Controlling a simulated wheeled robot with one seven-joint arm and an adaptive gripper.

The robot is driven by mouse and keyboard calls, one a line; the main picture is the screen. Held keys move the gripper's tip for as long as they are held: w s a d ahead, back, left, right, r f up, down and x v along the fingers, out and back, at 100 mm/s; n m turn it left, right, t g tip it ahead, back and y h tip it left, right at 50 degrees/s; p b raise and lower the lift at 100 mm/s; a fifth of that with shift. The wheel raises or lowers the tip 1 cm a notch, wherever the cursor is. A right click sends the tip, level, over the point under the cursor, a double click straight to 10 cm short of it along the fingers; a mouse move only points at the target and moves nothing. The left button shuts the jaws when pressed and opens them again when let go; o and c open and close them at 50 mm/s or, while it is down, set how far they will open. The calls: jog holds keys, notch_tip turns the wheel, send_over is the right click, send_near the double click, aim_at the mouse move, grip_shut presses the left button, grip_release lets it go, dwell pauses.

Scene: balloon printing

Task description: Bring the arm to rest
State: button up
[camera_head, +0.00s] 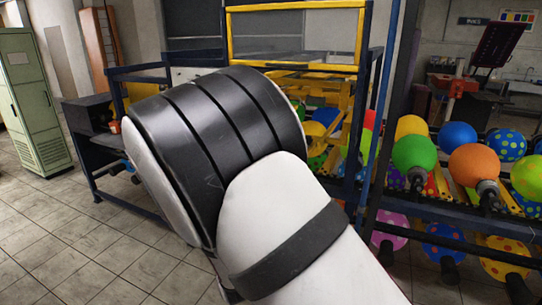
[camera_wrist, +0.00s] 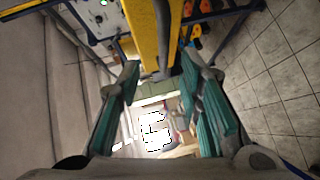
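My gripper (camera_wrist: 160,105) shows in the wrist view with its two teal-padded fingers spread wide apart. Nothing is held between the fingers; only the background shows through the gap. In the head view my white and black arm fills the middle and lower part of the picture, and the gripper itself is not visible there.
A blue and yellow machine frame (camera_head: 295,6) stands behind my arm. A rack at the right holds several balloons, among them an orange one (camera_head: 474,165) and a green one (camera_head: 414,154). A green cabinet (camera_head: 30,100) stands at the far left. Tiled floor (camera_head: 60,240) lies clear at the lower left.

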jog(key=s+d+r+m+g+h, duration=0.2)
jog(key=d+r+m, duration=0.45)
jog(key=d, duration=0.35)
jog(key=s+d+r+m+g+h, duration=0.1)
jog(key=d+r+m+g, duration=0.2)
jog(key=d+r+m, duration=0.5)
jog(key=s+d+r+m+g+h, duration=0.1)
jog(key=s+d+m+g, duration=0.1)
jog(key=s+d, duration=0.8)
jog(key=s+d+r+m+g+h, duration=0.2)
jog(key=s+d+m, duration=0.2)
jog(key=s+d, duration=0.5)
jog(key=s+b, duration=0.1)
jog(key=s, duration=0.6)
jog(key=shift+s+d+r+h, duration=0.25)
jog(key=shift+d+h, duration=0.05)
jog(key=shift+d, duration=0.05)
